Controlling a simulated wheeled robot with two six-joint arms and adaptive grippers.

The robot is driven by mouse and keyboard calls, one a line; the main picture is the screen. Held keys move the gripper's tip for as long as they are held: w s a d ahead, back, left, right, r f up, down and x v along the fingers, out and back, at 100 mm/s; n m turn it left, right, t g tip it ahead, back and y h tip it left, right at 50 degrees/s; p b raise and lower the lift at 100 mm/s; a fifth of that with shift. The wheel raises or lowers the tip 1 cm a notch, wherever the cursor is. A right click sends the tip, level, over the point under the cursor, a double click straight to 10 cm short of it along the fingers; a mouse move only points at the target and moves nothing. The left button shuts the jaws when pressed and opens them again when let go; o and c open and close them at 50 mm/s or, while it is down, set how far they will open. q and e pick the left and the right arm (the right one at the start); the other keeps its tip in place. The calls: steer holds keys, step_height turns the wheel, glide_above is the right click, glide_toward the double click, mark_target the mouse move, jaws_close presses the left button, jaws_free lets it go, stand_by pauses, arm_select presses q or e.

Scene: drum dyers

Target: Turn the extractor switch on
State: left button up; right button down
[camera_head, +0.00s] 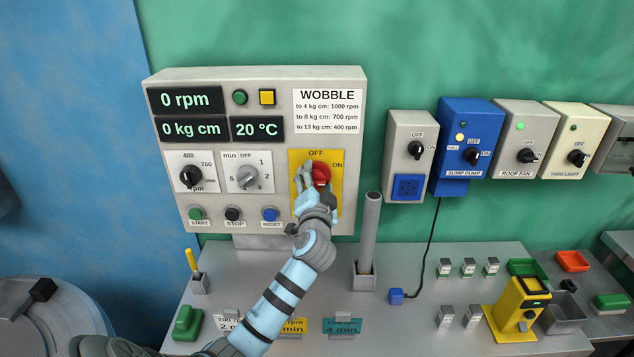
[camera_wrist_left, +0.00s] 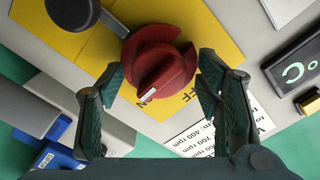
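The red rotary switch (camera_head: 321,173) sits on a yellow plate (camera_head: 334,199) marked OFF and ON, at the lower right of the grey control panel (camera_head: 274,142). My left gripper (camera_head: 312,186) is at the switch and covers part of it. In the left wrist view the red knob (camera_wrist_left: 165,67) lies between and just beyond the tips of the open gripper (camera_wrist_left: 157,82), with gaps on both sides. My right gripper is not in view.
START, STOP and RESET buttons (camera_head: 269,214) are left of the switch. A grey upright tube (camera_head: 369,235) stands on the bench to the right. Several wall switch boxes, including the blue sump pump box (camera_head: 468,135), hang farther right. A yellow device (camera_head: 518,307) stands on the bench.

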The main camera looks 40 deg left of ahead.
arm_select(q)
steer(key=shift+f, duration=0.1)
steer(key=v, duration=1.2)
steer(key=shift+w, duration=0.1)
